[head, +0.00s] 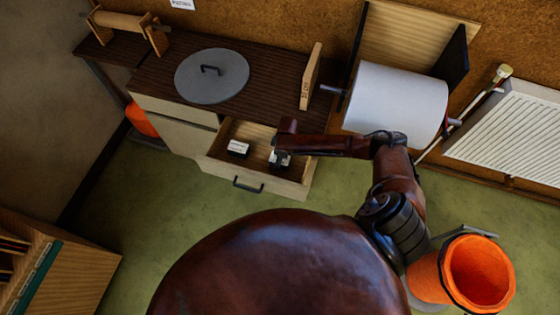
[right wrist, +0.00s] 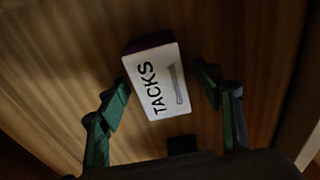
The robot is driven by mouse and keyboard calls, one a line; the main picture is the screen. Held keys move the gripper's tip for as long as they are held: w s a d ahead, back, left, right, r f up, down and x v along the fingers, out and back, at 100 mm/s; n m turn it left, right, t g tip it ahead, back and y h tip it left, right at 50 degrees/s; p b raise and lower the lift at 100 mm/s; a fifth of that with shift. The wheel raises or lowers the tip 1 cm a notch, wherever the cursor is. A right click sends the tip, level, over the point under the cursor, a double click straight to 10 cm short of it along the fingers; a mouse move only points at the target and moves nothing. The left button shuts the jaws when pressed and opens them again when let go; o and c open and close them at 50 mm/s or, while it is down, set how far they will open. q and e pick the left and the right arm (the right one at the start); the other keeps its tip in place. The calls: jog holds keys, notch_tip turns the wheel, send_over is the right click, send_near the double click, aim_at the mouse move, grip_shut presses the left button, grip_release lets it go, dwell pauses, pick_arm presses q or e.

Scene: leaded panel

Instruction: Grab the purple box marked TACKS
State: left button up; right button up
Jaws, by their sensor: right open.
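The TACKS box (right wrist: 153,78) lies in the right wrist view with its white label up, printed TACKS beside a grey tack picture. Its visible side is dark purple. My right gripper (right wrist: 163,92) is open, with one green finger on each side of the box and a visible gap on both sides. In the head view my right gripper (head: 281,157) reaches down into the open drawer (head: 252,171) and mostly covers the box there. Whether the fingers are level with the box is hard to tell. My left gripper is not in view.
Another white-topped box (head: 238,148) lies in the drawer to the left. The drawer's walls surround my gripper closely.

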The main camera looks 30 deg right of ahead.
jog(key=shift+c, duration=0.4)
jog(key=c, duration=1.3)
